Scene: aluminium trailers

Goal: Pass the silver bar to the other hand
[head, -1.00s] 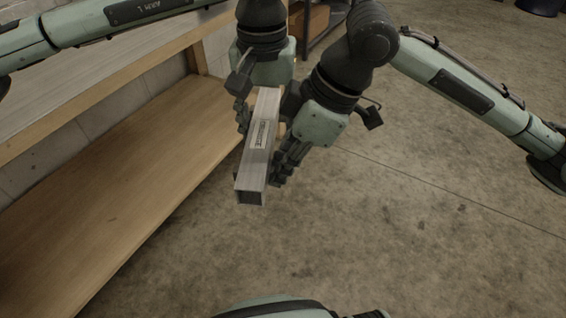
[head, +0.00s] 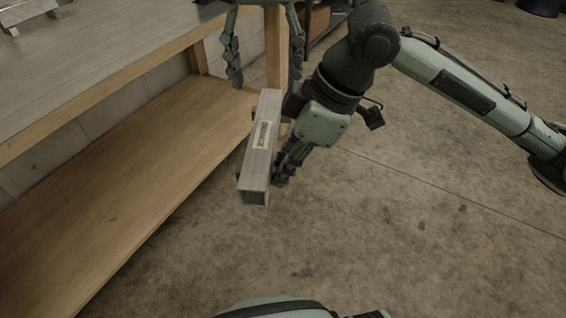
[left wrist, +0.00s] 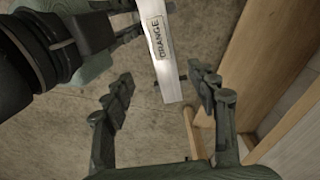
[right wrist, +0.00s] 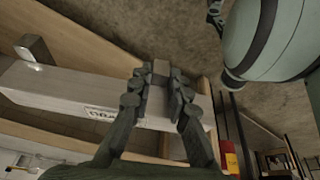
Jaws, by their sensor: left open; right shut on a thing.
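The silver bar (head: 261,140) is a square hollow tube with a printed label. My right gripper (head: 279,172) is shut on it, and the bar hangs in the air in front of the workbench. In the right wrist view the bar (right wrist: 60,88) runs between the fingers of the right gripper (right wrist: 162,90). My left gripper (head: 266,65) is open and empty, above and beyond the far end of the bar. In the left wrist view the bar (left wrist: 165,75), its label reading "ORANGE", lies beyond the open fingers of the left gripper (left wrist: 165,88), apart from them.
A workbench with a grey top (head: 100,70) and a wooden lower shelf (head: 110,210) stands at the left. Another metal piece (head: 28,10) lies on its top at the far left.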

